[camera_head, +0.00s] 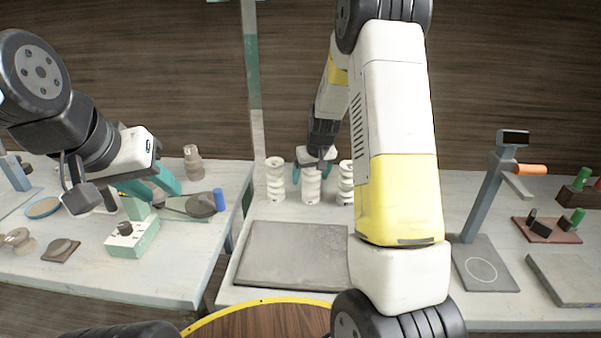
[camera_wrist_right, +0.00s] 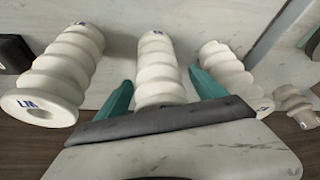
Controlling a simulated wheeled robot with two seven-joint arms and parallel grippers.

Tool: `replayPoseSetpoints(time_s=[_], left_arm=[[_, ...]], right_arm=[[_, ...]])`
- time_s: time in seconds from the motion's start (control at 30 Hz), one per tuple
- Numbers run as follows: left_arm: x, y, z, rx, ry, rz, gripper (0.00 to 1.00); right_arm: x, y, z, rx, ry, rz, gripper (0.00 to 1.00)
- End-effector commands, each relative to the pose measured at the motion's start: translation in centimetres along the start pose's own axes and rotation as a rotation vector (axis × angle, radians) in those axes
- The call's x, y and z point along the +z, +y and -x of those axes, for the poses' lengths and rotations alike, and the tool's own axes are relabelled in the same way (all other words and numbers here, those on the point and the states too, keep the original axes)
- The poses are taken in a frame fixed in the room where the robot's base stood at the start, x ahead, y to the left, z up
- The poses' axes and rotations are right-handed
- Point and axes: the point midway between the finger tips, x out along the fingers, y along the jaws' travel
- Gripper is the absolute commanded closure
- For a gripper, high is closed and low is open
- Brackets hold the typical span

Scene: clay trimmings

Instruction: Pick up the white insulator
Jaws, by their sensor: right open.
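Three white ribbed insulators stand in a row at the back of the middle table: left (camera_head: 275,178), middle (camera_head: 311,186) and right (camera_head: 345,183), the last partly hidden by my right arm. My right gripper (camera_head: 311,172) is open, with its teal fingers on either side of the middle insulator. In the right wrist view the middle insulator (camera_wrist_right: 158,72) stands between the fingertips, with another insulator (camera_wrist_right: 62,75) on the left and one (camera_wrist_right: 230,72) on the right outside them. Contact cannot be told. My left gripper (camera_head: 152,184) is open and empty over the left table.
A grey mat (camera_head: 292,254) lies in front of the insulators. A brownish insulator (camera_head: 193,163) stands on the left table, near a blue cylinder (camera_head: 219,199) and a green-white box (camera_head: 132,237). A post stand (camera_head: 482,195) is at right. A round wooden surface (camera_head: 265,318) is nearest.

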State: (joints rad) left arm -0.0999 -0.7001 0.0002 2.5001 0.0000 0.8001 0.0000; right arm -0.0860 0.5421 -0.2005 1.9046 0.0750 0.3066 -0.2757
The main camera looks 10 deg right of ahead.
Motion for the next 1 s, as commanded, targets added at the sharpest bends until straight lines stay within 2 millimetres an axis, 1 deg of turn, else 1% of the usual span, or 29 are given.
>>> replayPoseSetpoints(time_s=[0.03,0.13,0.37,0.4,0.47,0.6,0.67,0.7,0.8,1.0], left_arm=[[0.00,0.00,0.00,0.000,0.000,0.000,0.64],[0.00,0.00,0.00,0.000,0.000,0.000,0.64],[0.00,0.00,0.00,0.000,0.000,0.000,0.64],[0.00,0.00,0.00,0.000,0.000,0.000,0.64],[0.00,0.00,0.00,0.000,0.000,0.000,0.64],[0.00,0.00,0.00,0.000,0.000,0.000,0.64],[0.00,0.00,0.00,0.000,0.000,0.000,0.64],[0.00,0.00,0.00,0.000,0.000,0.000,0.64],[0.00,0.00,0.00,0.000,0.000,0.000,0.64],[0.00,0.00,0.00,0.000,0.000,0.000,0.64]], right_arm=[[0.04,-0.05,-0.69,-0.001,-0.002,0.000,0.21],[-0.02,-0.07,-1.41,-0.001,0.000,0.001,0.21],[-0.06,-0.07,-1.52,-0.001,0.001,0.001,0.21],[-0.05,-0.07,-1.52,-0.001,0.001,0.001,0.24],[-0.04,-0.07,-1.51,-0.001,0.001,0.001,0.36],[-0.03,-0.07,-1.51,-0.001,0.001,0.001,0.64],[-0.03,-0.06,-1.51,-0.001,0.001,0.001,0.76],[-0.02,-0.07,-1.51,-0.001,0.001,0.001,0.83],[-0.02,-0.07,-1.50,-0.001,0.001,0.001,1.00],[-0.13,-0.06,-1.44,0.000,0.003,0.001,1.00]])
